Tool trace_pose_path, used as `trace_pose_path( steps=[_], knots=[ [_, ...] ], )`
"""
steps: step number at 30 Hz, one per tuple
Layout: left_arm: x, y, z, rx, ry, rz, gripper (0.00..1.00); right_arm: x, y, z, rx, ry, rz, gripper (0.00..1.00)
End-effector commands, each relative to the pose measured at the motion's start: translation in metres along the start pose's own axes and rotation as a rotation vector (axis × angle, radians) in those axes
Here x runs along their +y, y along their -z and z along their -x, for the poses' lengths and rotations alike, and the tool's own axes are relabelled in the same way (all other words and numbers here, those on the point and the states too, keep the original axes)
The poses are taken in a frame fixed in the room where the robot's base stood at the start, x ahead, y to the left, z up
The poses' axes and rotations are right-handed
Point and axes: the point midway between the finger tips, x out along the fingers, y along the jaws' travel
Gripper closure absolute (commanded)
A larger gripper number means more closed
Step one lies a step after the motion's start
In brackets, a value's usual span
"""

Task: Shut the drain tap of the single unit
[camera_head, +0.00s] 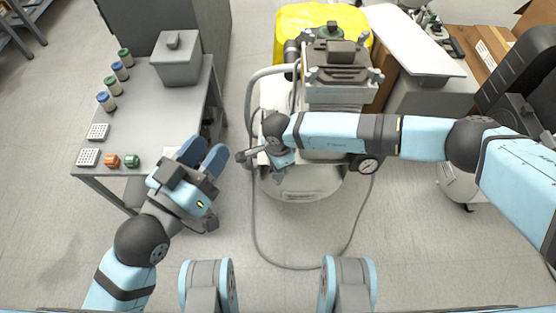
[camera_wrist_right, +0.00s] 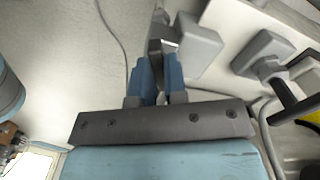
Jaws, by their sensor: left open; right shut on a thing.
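The single unit (camera_head: 340,90) stands in the middle of the head view, with a grey pump head on top and a pale tank (camera_head: 305,182) below. My right arm reaches across its front from the right. My right gripper (camera_wrist_right: 158,72) is shut on the dark handle of the drain tap (camera_wrist_right: 155,50), beside the grey tap body (camera_wrist_right: 198,42) in the wrist view. In the head view my arm mostly hides this grip. How far the tap is turned I cannot tell. My left gripper (camera_head: 203,157) is open and empty, between the side table and the unit.
A grey side table (camera_head: 135,130) at left carries a grey box (camera_head: 177,62), several small capped jars and white trays. A hose (camera_head: 258,225) loops on the floor before the unit. A yellow cover (camera_head: 300,25) is behind it. Cartons (camera_head: 490,50) and other equipment crowd the right.

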Motion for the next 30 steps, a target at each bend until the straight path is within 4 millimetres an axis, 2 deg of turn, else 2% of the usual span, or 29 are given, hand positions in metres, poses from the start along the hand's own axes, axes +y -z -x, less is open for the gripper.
trace_pose_path(
  steps=[9, 15, 30],
  knots=[
    [0.003, 0.014, 0.001, 0.046, 0.004, -0.004, 0.57, 0.0, 0.0, 0.002, 0.0, -0.001, -0.268, 1.0],
    [0.004, 0.024, 0.001, 0.08, 0.004, -0.008, 0.57, 0.0, 0.0, 0.001, 0.0, 0.0, -0.388, 1.0],
    [0.006, 0.033, 0.001, 0.115, 0.005, -0.011, 0.57, 0.0, 0.001, 0.0, 0.0, 0.001, -0.496, 1.0]
  ],
)
